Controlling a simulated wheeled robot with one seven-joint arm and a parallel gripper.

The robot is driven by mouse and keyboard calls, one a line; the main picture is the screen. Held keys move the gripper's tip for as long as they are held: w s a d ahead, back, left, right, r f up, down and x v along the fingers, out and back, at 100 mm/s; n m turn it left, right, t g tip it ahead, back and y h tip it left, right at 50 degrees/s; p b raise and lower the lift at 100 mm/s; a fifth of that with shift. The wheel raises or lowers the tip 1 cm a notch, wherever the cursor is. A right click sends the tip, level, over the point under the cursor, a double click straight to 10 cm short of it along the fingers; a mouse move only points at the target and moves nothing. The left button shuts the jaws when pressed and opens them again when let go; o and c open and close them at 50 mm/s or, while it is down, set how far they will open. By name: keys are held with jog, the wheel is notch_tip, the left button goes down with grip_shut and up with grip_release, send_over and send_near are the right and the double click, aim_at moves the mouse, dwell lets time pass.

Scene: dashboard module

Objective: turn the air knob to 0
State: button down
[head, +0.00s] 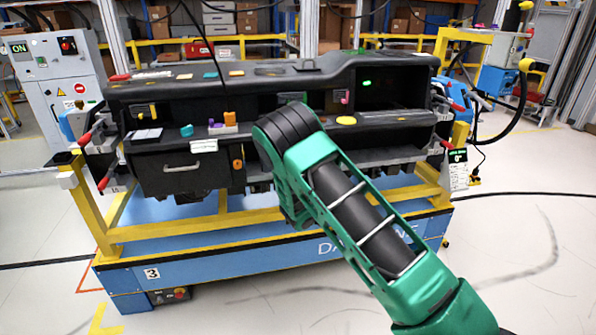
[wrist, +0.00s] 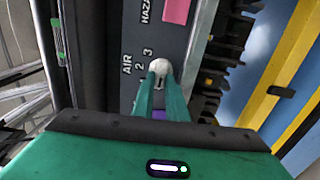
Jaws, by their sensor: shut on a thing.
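The air knob (wrist: 159,66) is a small pale grey round knob on the dark panel (wrist: 118,80) in the wrist view. The word AIR and the numbers 2 and 3 stand on its left; the 0 mark is not visible. My gripper (wrist: 160,82) has its two green fingers shut on the knob from below in the picture. They cover part of the knob, and I cannot tell which number it points to. In the head view my arm hides the gripper and the knob in front of the dashboard module (head: 225,90).
A pink piece (wrist: 176,11) sits by the hazard label above the knob, and a purple piece (wrist: 156,116) shows between my fingers. In the head view, a drawer (head: 180,172) is at the module's left and an open compartment (head: 390,88) at its right. A yellow frame (head: 330,225) supports the module.

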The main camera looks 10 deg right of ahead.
jog(key=shift+a+f, duration=0.2)
jog(key=c, duration=1.8)
grip_release()
jog(key=shift+o, duration=0.2)
jog(key=shift+d+r, duration=0.1)
jog(key=shift+s, duration=0.1)
jog(key=s, duration=1)
jog(key=shift+s, duration=0.2)
